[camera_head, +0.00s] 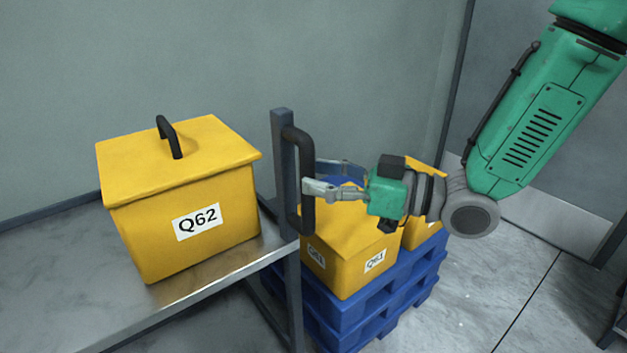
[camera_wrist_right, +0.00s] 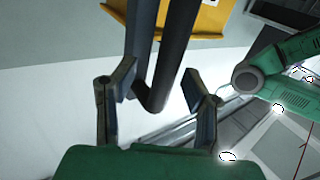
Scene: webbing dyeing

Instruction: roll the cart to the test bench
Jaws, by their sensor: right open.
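The cart (camera_head: 75,275) has a grey metal top and stands at the left in the head view. At its right end a dark post (camera_head: 283,165) carries a black upright handle (camera_head: 307,217). My right gripper (camera_head: 313,178) is open at the handle, reaching in from the right. In the right wrist view the handle (camera_wrist_right: 176,60) runs between the open fingertips (camera_wrist_right: 160,82), with a gap visible on each side. A yellow lidded box marked Q62 (camera_head: 195,222) sits on the cart top. My left gripper is not in view. I cannot make out the test bench.
Yellow boxes, one marked Q61 (camera_head: 345,262), stand on stacked blue pallets (camera_head: 370,318) just right of the cart, behind my right gripper. A grey wall (camera_head: 230,60) runs behind. Bare floor (camera_head: 500,300) lies to the right, before a grey door (camera_head: 560,200).

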